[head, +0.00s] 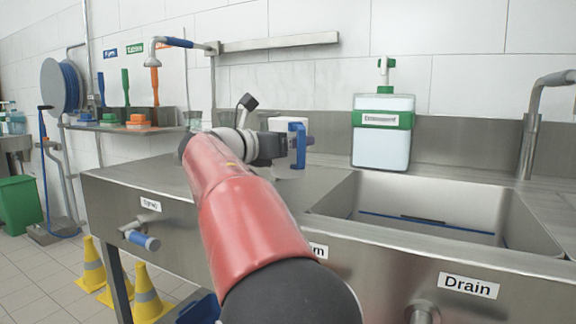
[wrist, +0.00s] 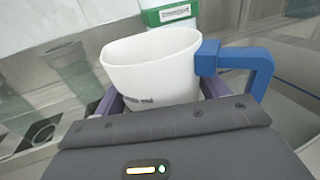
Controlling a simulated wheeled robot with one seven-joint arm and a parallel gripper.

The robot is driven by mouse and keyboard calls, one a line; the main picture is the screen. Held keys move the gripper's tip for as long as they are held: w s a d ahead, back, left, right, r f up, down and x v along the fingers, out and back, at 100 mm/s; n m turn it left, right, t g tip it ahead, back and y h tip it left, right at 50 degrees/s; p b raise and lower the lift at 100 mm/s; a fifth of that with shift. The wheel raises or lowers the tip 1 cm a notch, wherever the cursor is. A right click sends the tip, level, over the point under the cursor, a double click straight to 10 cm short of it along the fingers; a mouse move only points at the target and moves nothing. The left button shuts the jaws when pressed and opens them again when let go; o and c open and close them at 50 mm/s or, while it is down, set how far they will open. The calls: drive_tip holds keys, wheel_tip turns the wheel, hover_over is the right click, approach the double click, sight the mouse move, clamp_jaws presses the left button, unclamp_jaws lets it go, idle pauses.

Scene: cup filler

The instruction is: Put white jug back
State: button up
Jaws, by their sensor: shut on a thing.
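The white jug (wrist: 150,72) with a blue handle is in my gripper, with its open rim facing up and slightly tilted in the wrist view. The blue handle (wrist: 240,62) sticks out to the right. My gripper (wrist: 158,100) is shut on the jug's body, one finger on each side. In the head view the jug (head: 288,172) shows beyond the end of my arm, over or on the steel counter left of the sink, partly hidden by my wrist. I cannot tell whether its base touches the counter.
A green-banded dispenser bottle (head: 381,132) stands behind the sink (head: 440,210). A steel faucet (head: 535,120) is at the right. A wall shelf (head: 125,128) with coloured brushes is at the left. Clear glass-like vessels (wrist: 72,70) show left of the jug. Yellow cones (head: 150,296) stand on the floor.

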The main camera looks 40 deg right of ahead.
sight(288, 159)
drive_tip(key=shift+f+b, duration=0.5)
drive_tip(key=shift+f, duration=1.45)
drive_tip(key=shift+f, duration=0.1)
drive_tip(key=o, duration=1.4)
drive_tip(key=shift+a, duration=0.2)
drive_tip(key=a, duration=0.7)
drive_tip(key=s+a, duration=0.1)
drive_tip(key=a, duration=0.3)
drive_tip(key=shift+a, duration=0.35)
